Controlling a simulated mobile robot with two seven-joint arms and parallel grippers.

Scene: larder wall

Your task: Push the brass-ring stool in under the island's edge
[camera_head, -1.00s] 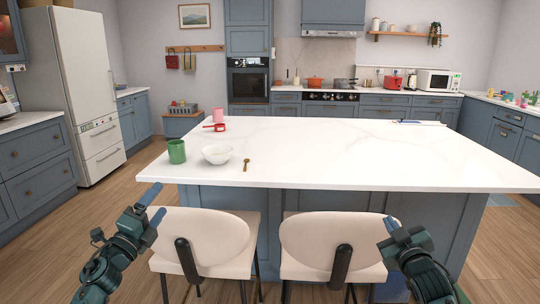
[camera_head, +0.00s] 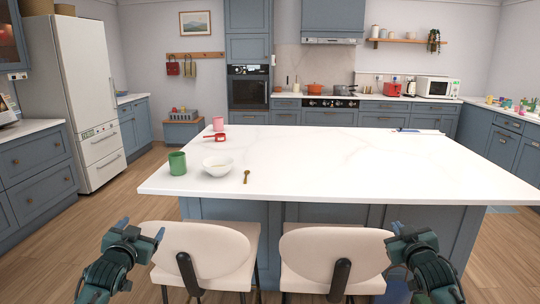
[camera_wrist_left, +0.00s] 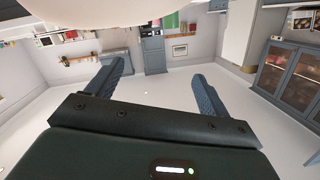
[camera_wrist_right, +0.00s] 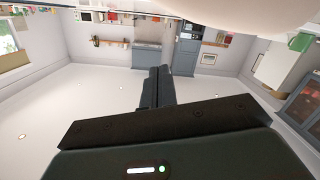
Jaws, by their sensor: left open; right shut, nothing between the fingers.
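Two stools with cream backrests and black supports stand side by side at the island's near edge, the left stool (camera_head: 222,249) and the right stool (camera_head: 317,256). I see no brass ring on either, so I cannot tell which is the brass-ring one. The island (camera_head: 330,170) has a white top overhanging blue panels. My left gripper (camera_head: 141,229) is open and empty beside the left backrest's left edge; its fingers also show in the left wrist view (camera_wrist_left: 157,85). My right gripper (camera_head: 393,229) is shut and empty by the right backrest's right edge; it shows in the right wrist view (camera_wrist_right: 157,85). The seats are mostly hidden.
A green mug (camera_head: 177,163), a white bowl (camera_head: 217,166), a brass-coloured spoon (camera_head: 246,177), a red pan (camera_head: 215,137) and a pink cup (camera_head: 218,123) stand on the island's left side. Bare wood floor (camera_head: 80,240) lies left of the stools.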

